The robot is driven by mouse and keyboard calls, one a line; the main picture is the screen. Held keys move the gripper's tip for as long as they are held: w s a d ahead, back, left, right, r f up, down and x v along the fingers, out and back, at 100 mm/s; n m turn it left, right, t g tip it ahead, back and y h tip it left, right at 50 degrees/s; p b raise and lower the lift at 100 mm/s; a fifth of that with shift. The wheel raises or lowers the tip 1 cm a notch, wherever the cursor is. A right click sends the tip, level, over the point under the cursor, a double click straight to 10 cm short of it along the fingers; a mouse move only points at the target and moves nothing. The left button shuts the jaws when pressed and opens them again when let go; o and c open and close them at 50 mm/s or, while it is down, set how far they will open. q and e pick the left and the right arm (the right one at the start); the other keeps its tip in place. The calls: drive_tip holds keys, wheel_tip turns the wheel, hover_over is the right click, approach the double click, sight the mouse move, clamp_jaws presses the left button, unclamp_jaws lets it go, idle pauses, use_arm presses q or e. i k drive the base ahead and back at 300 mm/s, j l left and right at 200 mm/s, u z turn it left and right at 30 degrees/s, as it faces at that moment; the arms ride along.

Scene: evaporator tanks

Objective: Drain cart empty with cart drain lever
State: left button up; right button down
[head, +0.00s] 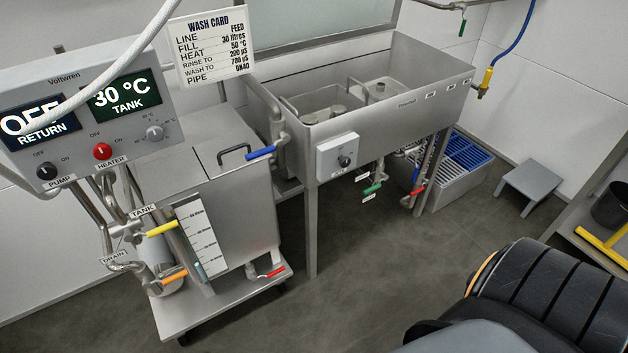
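The steel cart (215,305) stands at the left with a lidded tank (245,210) on it. A red lever (270,272) sits low at the tank's front right. An orange lever (174,276) and a yellow lever (161,229) are on the pipes at the left. A "DRAIN" tag (113,257) hangs near the orange lever, and a "TANK" tag (142,211) near the yellow one. I cannot tell for sure which lever is the cart drain lever. The level on the white scale (202,240) is too small to read. Neither gripper is in view.
The control panel (90,110) reads OFF for return and 30 °C for tank. A blue-handled lever (261,153) is on the pipe above the tank. A steel sink (380,105) with green and red levers stands behind. A grey stool (530,185) is at right.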

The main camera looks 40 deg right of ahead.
sight(280, 270)
drive_tip(key=z, duration=0.7)
